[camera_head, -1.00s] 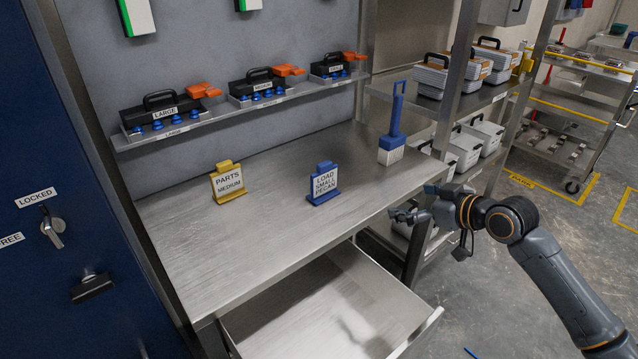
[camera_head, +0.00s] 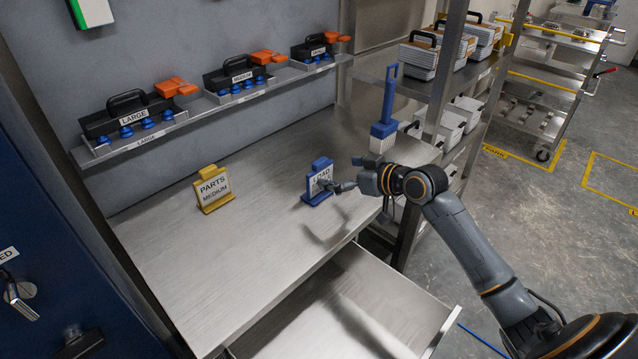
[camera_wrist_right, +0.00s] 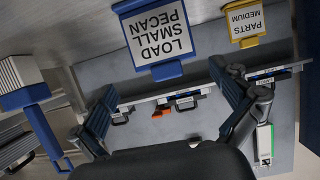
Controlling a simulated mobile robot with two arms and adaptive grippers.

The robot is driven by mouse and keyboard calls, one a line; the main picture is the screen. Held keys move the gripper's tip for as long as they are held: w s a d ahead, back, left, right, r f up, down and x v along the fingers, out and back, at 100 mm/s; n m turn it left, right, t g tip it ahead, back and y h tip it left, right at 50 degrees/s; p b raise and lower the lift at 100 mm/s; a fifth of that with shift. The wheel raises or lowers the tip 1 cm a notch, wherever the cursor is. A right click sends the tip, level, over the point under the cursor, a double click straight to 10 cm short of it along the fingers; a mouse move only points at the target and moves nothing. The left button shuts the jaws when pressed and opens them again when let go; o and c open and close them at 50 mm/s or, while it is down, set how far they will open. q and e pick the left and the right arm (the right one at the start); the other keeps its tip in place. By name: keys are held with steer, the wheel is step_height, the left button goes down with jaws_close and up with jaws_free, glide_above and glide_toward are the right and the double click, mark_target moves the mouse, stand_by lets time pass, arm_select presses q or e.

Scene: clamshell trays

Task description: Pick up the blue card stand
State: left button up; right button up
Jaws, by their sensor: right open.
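The blue card stand (camera_head: 316,177) stands upright on the steel table and carries a white card; its right side is partly hidden by my right gripper in the head view. In the right wrist view the blue card stand (camera_wrist_right: 156,42) shows upside down, and its card reads "LOAD SMALL PECAN". My right gripper (camera_head: 338,186) is open and empty, close to the stand's right side in the head view. In the right wrist view its two fingers (camera_wrist_right: 165,110) are spread wide, with the stand beyond them, roughly between them. My left gripper is not in view.
A yellow card stand (camera_head: 213,189) marked "PARTS MEDIUM" stands left on the table (camera_head: 260,225). A blue-handled brush (camera_head: 384,125) stands at the back right. A wall shelf (camera_head: 215,108) holds black-handled trays. An open drawer (camera_head: 340,315) juts out below the table front.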

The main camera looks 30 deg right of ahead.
mark_target(323, 170)
steer(key=shift+w+a+f, duration=0.15)
steer(key=shift+w+a, duration=0.1)
steer(key=shift+w, duration=0.25)
steer(key=shift+w+f, duration=0.1)
steer(key=shift+w, duration=0.1)
steer(key=x, duration=0.1)
steer(key=p+x, duration=0.1)
steer(key=x, duration=0.2)
steer(key=shift+w+a, duration=0.1)
steer(key=shift+a, duration=0.2)
steer(key=shift+w+a+f, duration=0.1)
steer(key=shift+w+a, duration=0.05)
steer(key=shift+w, duration=0.2)
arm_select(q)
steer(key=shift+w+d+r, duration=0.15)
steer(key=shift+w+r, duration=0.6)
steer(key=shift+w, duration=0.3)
arm_select(e)
steer(key=shift+s, duration=0.1)
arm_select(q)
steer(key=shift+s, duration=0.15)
arm_select(e)
steer(key=shift+c, duration=0.2)
steer(key=c, duration=0.3)
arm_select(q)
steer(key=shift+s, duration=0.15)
arm_select(e)
steer(key=c, duration=1.1)
